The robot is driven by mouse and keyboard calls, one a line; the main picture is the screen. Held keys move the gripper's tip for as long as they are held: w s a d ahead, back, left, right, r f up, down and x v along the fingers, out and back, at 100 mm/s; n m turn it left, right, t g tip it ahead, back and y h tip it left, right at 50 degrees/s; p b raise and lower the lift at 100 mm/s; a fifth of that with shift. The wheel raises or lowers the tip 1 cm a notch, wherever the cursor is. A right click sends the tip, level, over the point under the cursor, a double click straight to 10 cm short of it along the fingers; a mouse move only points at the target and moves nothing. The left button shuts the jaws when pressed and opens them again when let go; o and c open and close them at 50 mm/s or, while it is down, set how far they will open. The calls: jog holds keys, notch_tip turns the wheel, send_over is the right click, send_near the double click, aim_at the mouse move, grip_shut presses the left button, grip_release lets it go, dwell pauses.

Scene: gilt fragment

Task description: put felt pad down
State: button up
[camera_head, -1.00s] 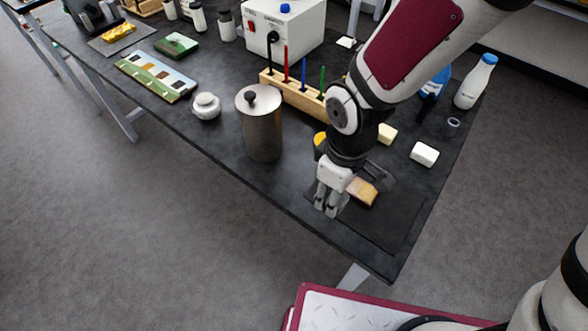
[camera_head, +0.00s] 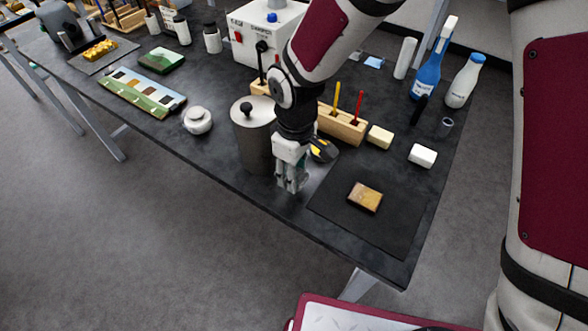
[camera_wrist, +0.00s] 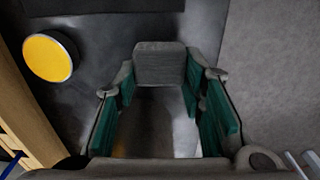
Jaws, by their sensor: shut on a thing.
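My gripper (camera_head: 291,188) is low over the dark bench, just right of the metal canister and left of the dark mat. In the wrist view, its green-lined fingers (camera_wrist: 163,100) stand apart, with a grey rounded block (camera_wrist: 160,64) between their far ends. I take this block to be the felt pad; it is hardly visible in the head view. Whether it touches the bench I cannot tell. A golden-brown fragment (camera_head: 365,197) lies on the dark mat (camera_head: 390,232), apart from my gripper.
The lidded metal canister (camera_head: 254,140) stands close left of my gripper. A yellow round thing (camera_wrist: 49,57) and a wooden pen rack (camera_head: 340,124) are behind it. The bench's front edge is near.

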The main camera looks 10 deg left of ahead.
jog(key=shift+w+a+f, duration=0.15)
jog(key=shift+w+a, duration=0.15)
jog(key=shift+f, duration=1.65)
jog(key=shift+f, duration=0.1)
jog(key=shift+f, duration=0.1)
jog(key=o, duration=1.1)
notch_tip(320, 180, up, 12)
jog(key=shift+r, duration=0.2)
jog(key=shift+d, duration=0.1)
